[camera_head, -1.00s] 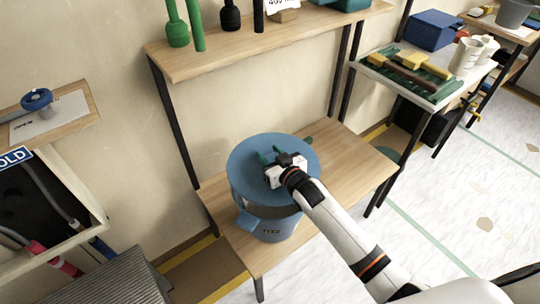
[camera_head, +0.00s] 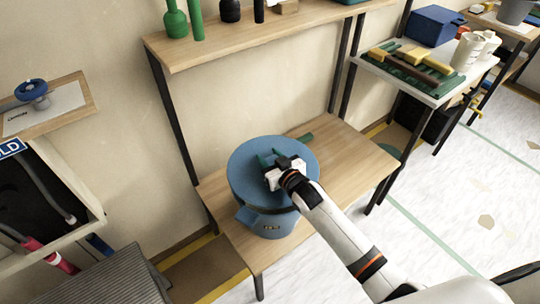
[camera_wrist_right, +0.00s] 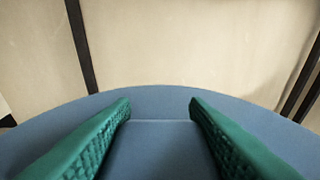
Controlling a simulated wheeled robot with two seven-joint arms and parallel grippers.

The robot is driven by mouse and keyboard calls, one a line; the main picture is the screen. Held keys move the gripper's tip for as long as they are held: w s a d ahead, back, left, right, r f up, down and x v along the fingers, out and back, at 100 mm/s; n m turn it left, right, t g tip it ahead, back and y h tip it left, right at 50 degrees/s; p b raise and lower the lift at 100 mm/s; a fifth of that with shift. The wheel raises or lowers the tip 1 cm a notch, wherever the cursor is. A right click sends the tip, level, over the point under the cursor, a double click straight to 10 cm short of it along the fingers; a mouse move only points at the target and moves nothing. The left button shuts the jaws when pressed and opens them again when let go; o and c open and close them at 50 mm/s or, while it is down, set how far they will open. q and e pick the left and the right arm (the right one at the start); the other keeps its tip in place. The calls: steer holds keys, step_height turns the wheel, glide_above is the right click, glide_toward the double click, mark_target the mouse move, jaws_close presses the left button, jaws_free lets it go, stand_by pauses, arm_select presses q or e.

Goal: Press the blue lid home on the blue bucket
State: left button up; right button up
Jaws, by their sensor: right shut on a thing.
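The round blue lid (camera_head: 247,162) lies over the mouth of the blue bucket (camera_head: 272,224), which stands on the wooden bench. In the right wrist view, the green finger pads (camera_wrist_right: 160,106) stand on either side of a blue part of the lid (camera_wrist_right: 160,150). The far edge of the bucket is hidden under the lid. My left gripper is not in view.
The wooden bench (camera_head: 345,160) is mostly clear to the right of the bucket. A wooden shelf (camera_head: 270,42) with bottles hangs above. A side table (camera_head: 425,90) with tools stands at the right.

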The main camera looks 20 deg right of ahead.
steer(key=shift+f+b, duration=0.45)
steer(key=shift+f, duration=0.6)
steer(key=shift+p, duration=0.6)
stand_by(0.9)
steer(key=shift+f+b, duration=0.9)
steer(key=shift+f, duration=0.35)
stand_by(0.4)
steer(key=o, duration=1.1)
steer(key=p+v, duration=0.1)
steer(key=v, duration=1.1)
steer(key=shift+s, duration=0.1)
